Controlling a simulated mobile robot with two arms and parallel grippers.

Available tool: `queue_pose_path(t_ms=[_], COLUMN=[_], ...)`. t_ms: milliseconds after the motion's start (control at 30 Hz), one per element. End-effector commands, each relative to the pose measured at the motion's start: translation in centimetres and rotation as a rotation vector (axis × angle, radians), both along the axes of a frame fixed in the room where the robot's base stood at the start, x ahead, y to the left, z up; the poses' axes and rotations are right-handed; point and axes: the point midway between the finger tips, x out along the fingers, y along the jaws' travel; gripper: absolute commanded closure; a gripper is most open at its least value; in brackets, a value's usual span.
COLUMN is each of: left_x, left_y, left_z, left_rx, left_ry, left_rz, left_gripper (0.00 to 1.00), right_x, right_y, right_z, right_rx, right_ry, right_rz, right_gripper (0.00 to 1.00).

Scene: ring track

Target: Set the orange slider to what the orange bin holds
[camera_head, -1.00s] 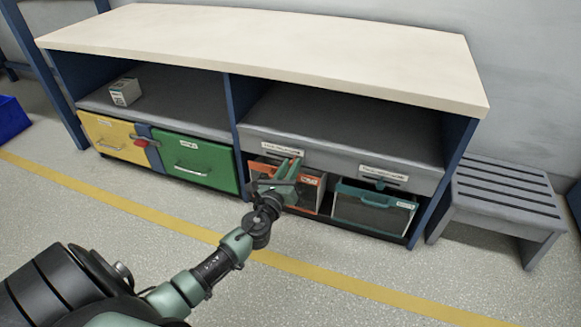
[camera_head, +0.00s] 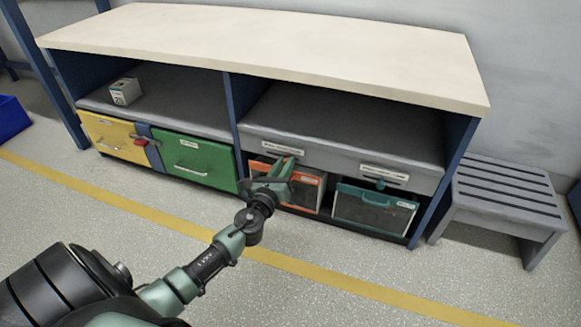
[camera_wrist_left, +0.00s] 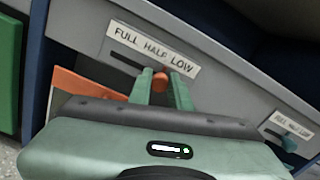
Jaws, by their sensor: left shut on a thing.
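My left gripper (camera_head: 283,167) is at the grey rail above the orange bin (camera_head: 312,190). In the left wrist view its two green fingers (camera_wrist_left: 161,80) are shut on the orange slider (camera_wrist_left: 160,83), a small orange knob in a slot. The label above the slot (camera_wrist_left: 153,48) reads FULL, HALF, LOW from left to right. The knob stands below the stretch between HALF and LOW; its exact mark is hard to tell. The orange bin is partly hidden behind my gripper, and its contents cannot be made out. My right gripper is not in view.
A teal bin (camera_head: 375,208) with its own teal slider (camera_head: 380,185) is to the right. Yellow (camera_head: 112,137) and green (camera_head: 197,162) drawers are to the left. A small box (camera_head: 125,92) sits on the shelf. A grey step stool (camera_head: 505,195) stands right; the floor in front is clear.

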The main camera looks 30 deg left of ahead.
Motion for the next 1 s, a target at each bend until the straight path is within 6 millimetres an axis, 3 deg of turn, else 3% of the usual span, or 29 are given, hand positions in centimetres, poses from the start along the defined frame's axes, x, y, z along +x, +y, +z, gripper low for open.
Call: queue_pose_path(t_ms=[100, 367, 400, 467, 500, 833, 1000], left_x=[-0.5, -0.6, -0.5, -0.5, -0.5, -0.8, -2.9], left_y=[1.8, 2.0, 2.0, 2.0, 2.0, 2.0, 1.5], left_z=[-0.2, -0.1, -0.1, -0.1, -0.1, 0.0, 0.0], left_rx=[0.004, 0.0, 0.0, 0.0, 0.0, 0.0, -0.001], left_ry=[0.002, 0.001, 0.001, 0.001, 0.001, 0.001, 0.004], left_rz=[0.002, 0.0, 0.0, 0.0, 0.0, 0.001, 0.001], left_gripper=[1.0, 1.0, 0.78, 0.61, 0.58, 0.58, 0.58], right_x=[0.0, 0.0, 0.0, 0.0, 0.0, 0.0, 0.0], right_y=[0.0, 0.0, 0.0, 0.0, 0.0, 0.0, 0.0], right_z=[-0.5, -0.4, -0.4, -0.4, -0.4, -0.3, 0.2], right_rx=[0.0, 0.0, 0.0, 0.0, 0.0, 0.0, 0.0], right_ry=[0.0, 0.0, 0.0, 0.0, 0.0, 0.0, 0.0], right_rz=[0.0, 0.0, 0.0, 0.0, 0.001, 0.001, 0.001], right_gripper=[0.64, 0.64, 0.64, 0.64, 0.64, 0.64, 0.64])
